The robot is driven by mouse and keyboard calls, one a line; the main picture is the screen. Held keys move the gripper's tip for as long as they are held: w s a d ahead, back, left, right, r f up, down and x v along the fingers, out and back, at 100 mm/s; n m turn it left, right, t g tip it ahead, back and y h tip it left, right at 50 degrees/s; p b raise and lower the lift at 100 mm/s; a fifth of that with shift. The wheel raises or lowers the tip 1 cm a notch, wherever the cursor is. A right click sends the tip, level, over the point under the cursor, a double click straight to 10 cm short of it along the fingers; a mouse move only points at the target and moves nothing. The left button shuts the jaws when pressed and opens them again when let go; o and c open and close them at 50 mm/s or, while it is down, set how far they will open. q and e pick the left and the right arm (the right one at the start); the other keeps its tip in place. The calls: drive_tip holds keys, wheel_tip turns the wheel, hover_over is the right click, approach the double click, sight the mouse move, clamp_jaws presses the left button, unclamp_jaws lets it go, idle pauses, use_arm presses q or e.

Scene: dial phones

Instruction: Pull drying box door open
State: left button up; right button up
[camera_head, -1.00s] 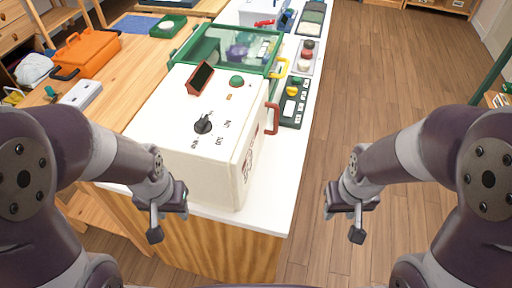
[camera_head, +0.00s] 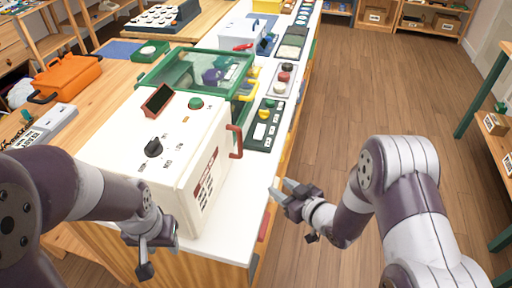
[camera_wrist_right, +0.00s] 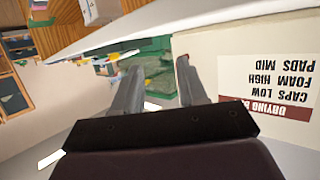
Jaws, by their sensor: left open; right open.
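The white drying box (camera_head: 165,140) stands on the white counter, with a black dial (camera_head: 153,148) and a green button (camera_head: 196,104) on top. Its front door (camera_head: 205,180) faces right and looks shut, with a red-brown handle (camera_head: 238,142) at the far edge. The box's printed label (camera_wrist_right: 265,85) shows upside down in the right wrist view. My right gripper (camera_head: 280,188) is open and empty, right of the door and nearer than the handle, apart from it. My left gripper (camera_head: 160,256) is open and empty at the box's near side.
A green-framed clear-lidded case (camera_head: 200,72) stands behind the box. A dark button panel (camera_head: 265,125) lies on the counter beyond the handle. An orange toolbox (camera_head: 68,76) sits on the wooden table at left. The floor (camera_head: 350,100) right of the counter is open.

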sight(241, 144)
wheel_tip(241, 144, up, 7)
drive_tip(key=a+n+t+y, duration=0.1)
drive_tip(key=a+t+y, duration=0.1)
drive_tip(key=a+y, duration=0.15)
drive_tip(key=x, duration=0.8)
drive_tip(key=d+x, duration=0.1)
drive_tip(key=x, duration=0.3)
drive_tip(key=shift+w+a+f+p, duration=0.1)
drive_tip(key=shift+w+f+p, duration=0.1)
drive_tip(key=shift+w+p, duration=0.3)
clamp_jaws()
